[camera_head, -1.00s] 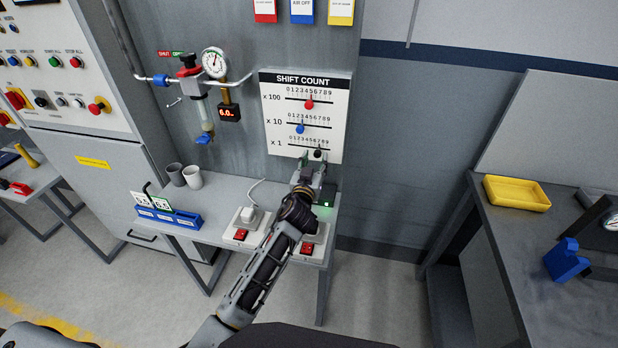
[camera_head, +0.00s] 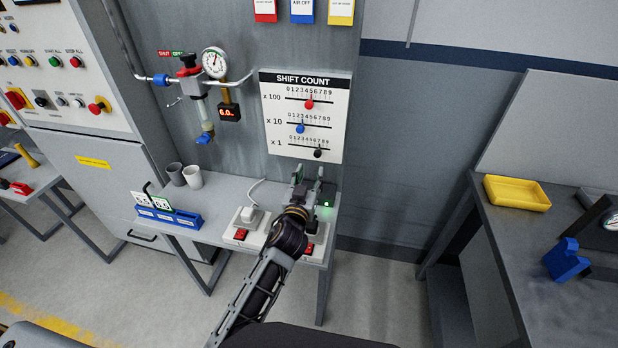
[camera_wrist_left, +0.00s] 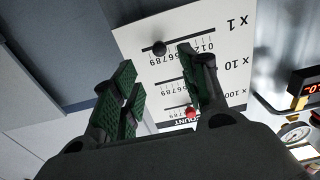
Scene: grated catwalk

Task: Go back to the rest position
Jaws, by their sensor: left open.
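My left gripper (camera_head: 309,173) is open and empty, just below the shift count board (camera_head: 277,122) in the head view. Its green-padded fingers (camera_wrist_left: 160,85) stand apart in the left wrist view, with the board behind them. The board has three slider rows. The red knob (camera_head: 309,104) is on the x 100 row, the blue knob (camera_head: 300,128) on the x 10 row, and the black knob (camera_head: 318,152) on the x 1 row. The black knob (camera_wrist_left: 159,47) is clear of the fingers in the wrist view. My right gripper is not in view.
A grey bench (camera_head: 225,196) under the board holds two cups (camera_head: 192,176), a blue rack (camera_head: 168,217) and switch boxes (camera_head: 240,226). A valve and gauge (camera_head: 214,62) are on the wall at left. A dark table with a yellow tray (camera_head: 516,193) stands at right.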

